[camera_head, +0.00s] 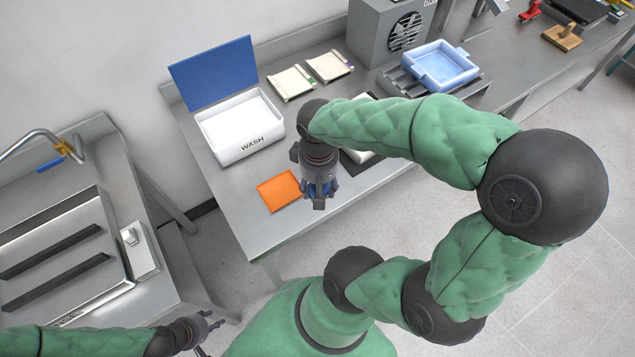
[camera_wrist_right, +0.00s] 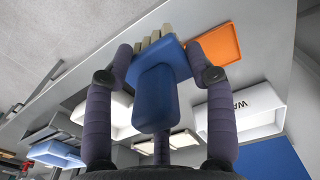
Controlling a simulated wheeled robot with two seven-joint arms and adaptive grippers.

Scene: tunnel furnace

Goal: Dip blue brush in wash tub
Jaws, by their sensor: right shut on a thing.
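The white wash tub (camera_head: 240,150), marked WASH, stands on the bench with its blue lid (camera_head: 212,72) raised behind it. It also shows in the right wrist view (camera_wrist_right: 262,130). My right gripper (camera_head: 319,198) is shut on the blue brush (camera_wrist_right: 158,92), whose pale bristles point away from the palm. The gripper is above the bench, to the right of and in front of the tub, apart from it. My left gripper (camera_head: 208,332) is open and empty at the lower left, away from the bench.
A second white container (camera_head: 357,157) is partly hidden by my right arm. Two pale trays (camera_head: 291,83), a blue basin (camera_head: 440,64) and a fan unit (camera_head: 400,30) stand farther back.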

